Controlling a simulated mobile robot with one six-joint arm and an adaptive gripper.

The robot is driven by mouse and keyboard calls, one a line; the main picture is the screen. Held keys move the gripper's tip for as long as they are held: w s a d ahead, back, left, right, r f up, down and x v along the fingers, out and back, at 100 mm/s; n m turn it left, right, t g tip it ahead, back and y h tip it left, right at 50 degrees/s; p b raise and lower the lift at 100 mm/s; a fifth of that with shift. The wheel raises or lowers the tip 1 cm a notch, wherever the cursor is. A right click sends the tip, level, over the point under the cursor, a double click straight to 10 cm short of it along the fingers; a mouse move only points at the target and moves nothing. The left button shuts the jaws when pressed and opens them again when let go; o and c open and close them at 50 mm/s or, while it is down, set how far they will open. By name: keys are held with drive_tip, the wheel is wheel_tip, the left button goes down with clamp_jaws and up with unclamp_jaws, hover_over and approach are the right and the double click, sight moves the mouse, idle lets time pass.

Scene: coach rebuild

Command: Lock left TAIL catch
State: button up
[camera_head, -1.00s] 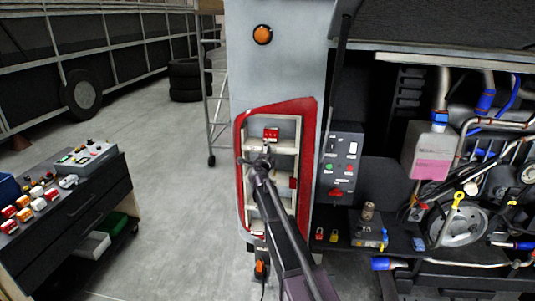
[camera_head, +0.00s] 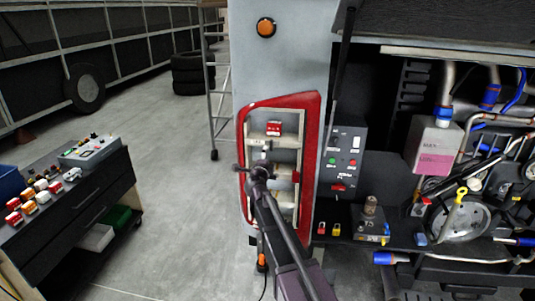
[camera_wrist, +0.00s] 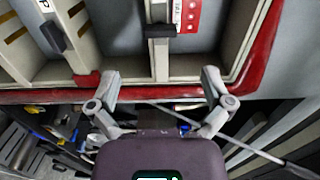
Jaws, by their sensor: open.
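A red-framed lamp housing (camera_head: 312,135) with pale compartments stands open on the vehicle's grey corner. A red lamp module (camera_head: 274,128) sits in its top compartment, and part of it shows in the wrist view (camera_wrist: 187,16). A black catch (camera_wrist: 173,31) lies on the divider beside that module. A second black catch (camera_wrist: 52,37) is on another divider, left in the wrist view. I cannot tell which is the left TAIL catch. My gripper (camera_wrist: 160,84) is open and empty, in front of the housing, its fingers apart from both catches.
A switch panel (camera_head: 343,157) and an open engine bay with pipes (camera_head: 463,215) are right of the housing. A dark tool cart (camera_head: 80,215) with parts on top stands left. A ladder (camera_head: 221,90) stands behind. Floor between cart and housing is clear.

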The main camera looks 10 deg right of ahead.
drive_tip(key=shift+v, duration=1.15)
drive_tip(key=s+a+f+n+g+y+b, duration=0.35)
drive_tip(key=s+f+n+y, duration=0.3)
drive_tip(key=n, duration=0.25)
drive_tip(key=s+a+f+n+g+y+b, duration=0.2)
drive_tip(key=s+a+f+n+g+y, duration=0.15)
drive_tip(key=s+f+n+y, duration=0.4)
drive_tip(key=s+d+f+n+g+h+b, duration=0.2)
drive_tip(key=s+d+f+g+h, duration=0.2)
drive_tip(key=s, duration=0.6)
drive_tip(key=s+d+f+n+g+h+b, duration=0.1)
drive_tip(key=s+d+f+n+g+h, duration=0.2)
drive_tip(key=s+d+f+g, duration=0.3)
drive_tip(key=s+d+f+h, duration=0.1)
drive_tip(key=s+f, duration=0.2)
drive_tip(key=shift+s+d+f+b, duration=0.35)
drive_tip(key=shift+f, duration=0.05)
